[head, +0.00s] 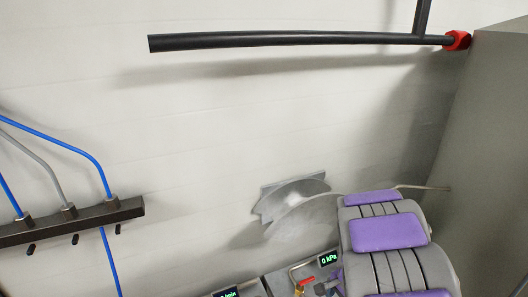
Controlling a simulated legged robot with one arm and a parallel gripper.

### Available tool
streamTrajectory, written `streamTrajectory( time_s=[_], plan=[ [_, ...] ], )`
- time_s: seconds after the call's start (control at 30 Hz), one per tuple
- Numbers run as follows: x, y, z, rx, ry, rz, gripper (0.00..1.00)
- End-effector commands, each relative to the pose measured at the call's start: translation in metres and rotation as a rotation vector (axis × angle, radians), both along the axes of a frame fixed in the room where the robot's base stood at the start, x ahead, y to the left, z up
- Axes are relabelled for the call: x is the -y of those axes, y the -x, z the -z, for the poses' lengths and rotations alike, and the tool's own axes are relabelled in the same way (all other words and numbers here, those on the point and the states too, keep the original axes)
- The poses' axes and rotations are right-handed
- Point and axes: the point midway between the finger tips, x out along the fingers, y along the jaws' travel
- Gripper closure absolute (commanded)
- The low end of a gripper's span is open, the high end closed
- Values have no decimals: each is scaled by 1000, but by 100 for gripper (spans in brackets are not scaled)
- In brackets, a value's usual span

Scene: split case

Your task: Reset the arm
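My gripper cannot be made out anywhere in the head view, so its fingers and the arm's pose do not show. A grey rounded body with purple pads (388,233) and dark grooves rises from the bottom edge at the right. I cannot tell what it is, and its lower part is cut off by the frame.
A black pipe (300,40) with a red fitting (458,40) runs along the pale wall (200,130). A dark manifold (70,220) with blue and grey tubes is at left. A silver curved piece (290,196), a red-handled valve (305,283) and a 0 kPa display (328,259) sit low. A grey cabinet (495,150) stands right.

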Motion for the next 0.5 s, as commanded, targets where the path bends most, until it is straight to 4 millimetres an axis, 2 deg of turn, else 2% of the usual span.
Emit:
streamTrajectory(
  time_s=[0.27, 0.5],
  plan=[
    [-44, 55, -57, -16, -34, -294, 0],
    [-78, 120, -93, -44, -66, -579, 0]
  ],
)
